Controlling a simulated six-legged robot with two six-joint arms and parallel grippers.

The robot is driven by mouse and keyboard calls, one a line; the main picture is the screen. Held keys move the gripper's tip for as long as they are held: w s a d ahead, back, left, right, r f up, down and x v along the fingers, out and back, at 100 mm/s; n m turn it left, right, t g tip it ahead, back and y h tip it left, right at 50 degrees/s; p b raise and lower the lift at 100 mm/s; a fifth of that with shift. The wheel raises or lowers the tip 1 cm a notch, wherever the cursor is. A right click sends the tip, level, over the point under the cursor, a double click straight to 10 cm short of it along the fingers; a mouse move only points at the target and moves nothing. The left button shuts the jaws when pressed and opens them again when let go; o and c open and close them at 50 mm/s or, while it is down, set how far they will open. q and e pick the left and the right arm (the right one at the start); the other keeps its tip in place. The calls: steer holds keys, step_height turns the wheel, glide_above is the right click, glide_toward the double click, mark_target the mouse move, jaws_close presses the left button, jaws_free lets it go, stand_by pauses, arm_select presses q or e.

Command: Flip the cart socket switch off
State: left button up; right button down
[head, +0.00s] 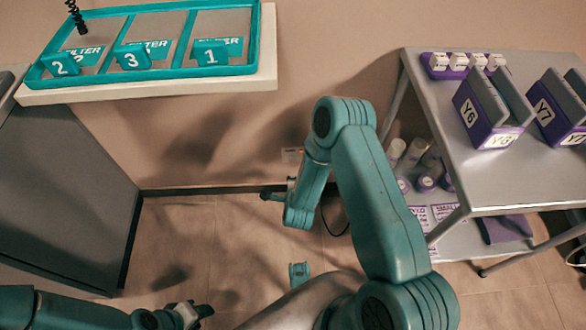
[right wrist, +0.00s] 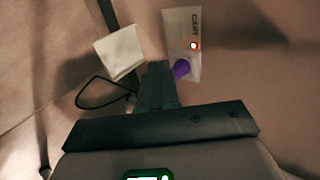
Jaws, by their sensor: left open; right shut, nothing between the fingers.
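The cart socket is a pale wall plate (right wrist: 183,30) lettered "CART" in the right wrist view. Its switch (right wrist: 194,46) glows orange-red, and a purple plug (right wrist: 181,69) sits in the plate below it. My right gripper (right wrist: 157,72) is shut and empty, with its fingertips just left of the plug and below the switch in the picture. I cannot tell whether they touch anything. My left gripper (head: 198,311) is open and empty at the bottom.
A second pale plate (right wrist: 120,52) and a black cable (right wrist: 88,92) lie left of my right fingers. A grey cart (head: 530,190) with purple-labelled items stands right. A grey cabinet (head: 65,190) stands left, and a teal filter tray (head: 165,75) is on a ledge above. Floor between is mostly open.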

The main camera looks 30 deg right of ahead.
steer(key=b, duration=0.5)
glide_toward(292, 158)
steer(key=shift+s+f+x, duration=0.1)
steer(key=shift+x, duration=1.5)
steer(key=shift+s+f+x, duration=0.1)
steer(key=shift+f+x, duration=0.05)
steer(key=shift+x, duration=1.45)
steer(key=shift+w+d+b, duration=0.1)
steer(key=shift+w+b, duration=0.1)
steer(key=shift+b, duration=0.15)
steer(key=shift+r, duration=0.15)
